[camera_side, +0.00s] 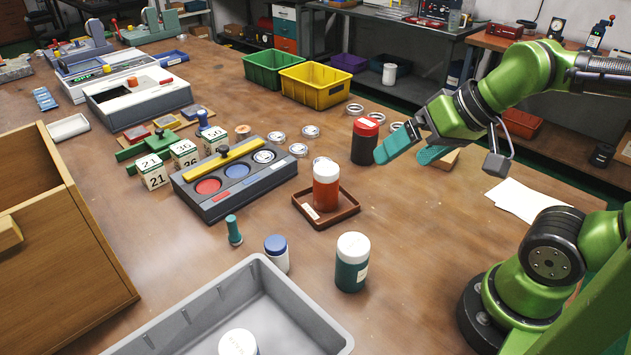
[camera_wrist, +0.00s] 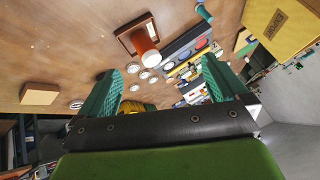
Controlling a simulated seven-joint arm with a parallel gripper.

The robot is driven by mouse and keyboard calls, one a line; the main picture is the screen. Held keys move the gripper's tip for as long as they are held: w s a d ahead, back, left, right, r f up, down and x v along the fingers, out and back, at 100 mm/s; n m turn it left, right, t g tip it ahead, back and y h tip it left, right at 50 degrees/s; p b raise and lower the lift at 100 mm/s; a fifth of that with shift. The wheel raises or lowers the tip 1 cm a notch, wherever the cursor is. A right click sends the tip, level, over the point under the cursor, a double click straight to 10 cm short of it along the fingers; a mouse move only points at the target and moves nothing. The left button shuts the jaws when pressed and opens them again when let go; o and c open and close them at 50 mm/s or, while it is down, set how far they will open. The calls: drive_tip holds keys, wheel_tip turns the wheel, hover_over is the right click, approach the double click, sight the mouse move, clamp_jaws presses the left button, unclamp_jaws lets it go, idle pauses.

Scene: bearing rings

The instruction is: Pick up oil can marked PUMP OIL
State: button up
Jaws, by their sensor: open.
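Several cans stand on the bench, and I cannot read PUMP OIL on any of them. An orange-red can with a white lid (camera_side: 326,188) stands upright on a small brown tray (camera_side: 346,214); it also shows in the wrist view (camera_wrist: 143,40). A black can with a red lid (camera_side: 364,146) stands behind it. A teal can with a white lid (camera_side: 351,268) and a white can with a blue lid (camera_side: 276,254) stand nearer the front. My gripper (camera_side: 413,150) is open and empty, above the bench right of the black can. Its teal fingers are spread in the wrist view (camera_wrist: 163,82).
A grey bin (camera_side: 303,310) at the front holds a white-lidded container (camera_side: 238,343). A grey fixture with coloured discs (camera_side: 235,193) lies left of the brown tray. Several metal rings lie behind. Green (camera_side: 268,77) and yellow (camera_side: 317,92) bins stand farther back.

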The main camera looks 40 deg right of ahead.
drive_tip(key=m+g+h, duration=0.3)
drive_tip(key=m, duration=3.3)
approach(369, 122)
drive_tip(key=x, duration=0.8)
drive_tip(key=shift+a+f, duration=0.1)
drive_tip(key=shift+f, duration=0.1)
drive_tip(key=shift+a+x, duration=0.1)
drive_tip(key=shift+x, duration=1.35)
drive_tip(key=shift+a+x, duration=0.15)
drive_tip(key=shift+x, duration=1.3)
drive_tip(key=shift+d, duration=0.1)
drive_tip(key=c, duration=1.4)
